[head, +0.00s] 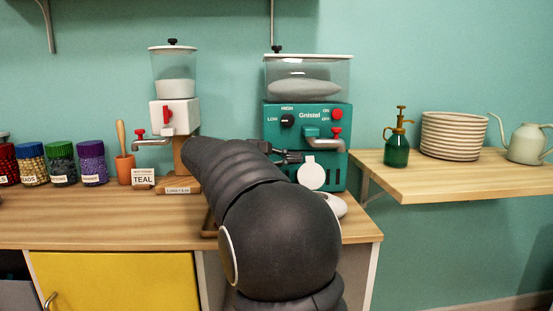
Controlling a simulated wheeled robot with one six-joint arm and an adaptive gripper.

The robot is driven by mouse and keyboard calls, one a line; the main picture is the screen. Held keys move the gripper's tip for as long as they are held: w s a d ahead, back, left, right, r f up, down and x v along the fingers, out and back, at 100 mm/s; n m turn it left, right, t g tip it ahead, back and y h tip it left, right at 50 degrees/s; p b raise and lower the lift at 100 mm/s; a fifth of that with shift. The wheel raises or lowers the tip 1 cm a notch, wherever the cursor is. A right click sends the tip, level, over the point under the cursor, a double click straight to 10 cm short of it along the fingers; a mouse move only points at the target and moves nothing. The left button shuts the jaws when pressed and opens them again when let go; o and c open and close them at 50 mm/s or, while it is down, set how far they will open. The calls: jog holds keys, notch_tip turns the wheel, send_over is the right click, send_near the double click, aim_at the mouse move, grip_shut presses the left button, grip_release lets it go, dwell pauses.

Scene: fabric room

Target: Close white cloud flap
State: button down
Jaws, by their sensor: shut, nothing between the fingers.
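A white, rounded cloud-like flap (312,173) shows on the lower front of the teal machine (335,122), just below its grey spout. I cannot tell from this view how far it stands out from the front. My gripper (297,157) is small and dark at the end of my black arm, just to the upper left of the flap. Its fingers are shut and empty. I cannot tell if they touch the flap. My arm hides the machine's lower left part.
A white dispenser (174,114) on a wooden stand is left of the arm. A pale rounded object (334,204) lies below the flap.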

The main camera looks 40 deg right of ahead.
jog(key=shift+x, duration=0.9)
jog(key=shift+s+a+b, duration=0.1)
jog(key=shift+s+b, duration=0.05)
jog(key=shift+b, duration=0.4)
